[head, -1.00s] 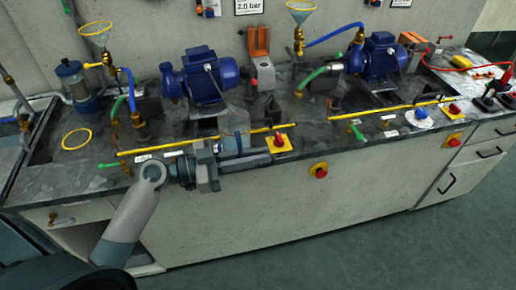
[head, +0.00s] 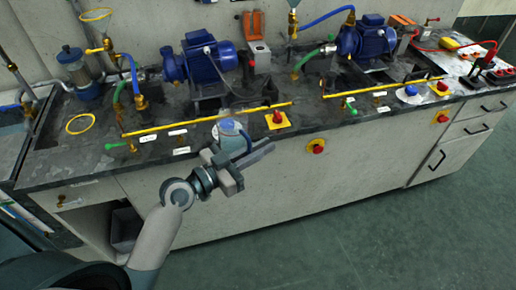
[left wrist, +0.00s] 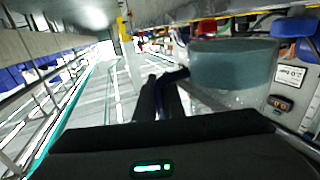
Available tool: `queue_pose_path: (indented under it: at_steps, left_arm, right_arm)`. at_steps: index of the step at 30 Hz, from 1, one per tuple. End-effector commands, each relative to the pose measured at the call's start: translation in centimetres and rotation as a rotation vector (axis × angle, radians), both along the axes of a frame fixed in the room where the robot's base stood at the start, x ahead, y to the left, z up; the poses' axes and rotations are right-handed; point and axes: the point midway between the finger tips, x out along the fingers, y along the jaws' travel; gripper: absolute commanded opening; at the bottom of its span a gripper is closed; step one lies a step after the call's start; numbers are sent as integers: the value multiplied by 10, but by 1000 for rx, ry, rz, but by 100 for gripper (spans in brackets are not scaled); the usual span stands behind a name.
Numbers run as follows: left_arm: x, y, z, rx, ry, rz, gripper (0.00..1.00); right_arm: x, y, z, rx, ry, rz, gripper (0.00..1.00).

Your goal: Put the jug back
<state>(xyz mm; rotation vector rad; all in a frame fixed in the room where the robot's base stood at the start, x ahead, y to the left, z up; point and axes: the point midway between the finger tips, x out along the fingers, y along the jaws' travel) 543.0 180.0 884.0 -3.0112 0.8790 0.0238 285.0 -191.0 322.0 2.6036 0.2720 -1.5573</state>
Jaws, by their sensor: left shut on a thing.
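The jug (head: 229,132) is a clear vessel with a bluish look and a dark blue handle, seen over the front edge of the bench in the head view. My left gripper (head: 258,154) is shut on its handle, with the fingers pointing to the right. In the left wrist view the jug (left wrist: 235,66) fills the upper right, and its dark handle (left wrist: 172,78) sits at the fingertips (left wrist: 160,92). I cannot tell whether the jug touches the bench. My right gripper is not in view.
The bench (head: 95,160) carries blue pumps (head: 208,60), yellow rails (head: 205,118), hoses and a red stop button on a yellow plate (head: 276,121) just right of the jug. Another red button (head: 317,146) is on the bench front. A yellow ring (head: 79,124) is at left. The floor in front is clear.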

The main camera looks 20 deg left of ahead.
Motion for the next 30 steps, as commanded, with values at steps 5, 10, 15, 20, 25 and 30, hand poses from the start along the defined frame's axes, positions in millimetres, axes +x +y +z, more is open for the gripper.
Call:
queue_pose_path:
  at_steps: [5,10,15,20,25,30]
  left_arm:
    - [8,-3,6,-2,-9,128,0]
    - [12,0,18,-2,-17,261,0]
    - [14,7,34,-2,-22,395,0]
    - [12,15,46,-3,-22,496,0]
    - [10,22,54,-4,-23,557,0]
    - [10,24,55,-5,-22,570,0]
  right_arm:
    - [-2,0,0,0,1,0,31]
    - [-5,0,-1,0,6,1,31]
    - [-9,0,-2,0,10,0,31]
    - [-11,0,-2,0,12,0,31]
    - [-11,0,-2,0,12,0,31]
    - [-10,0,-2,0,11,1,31]
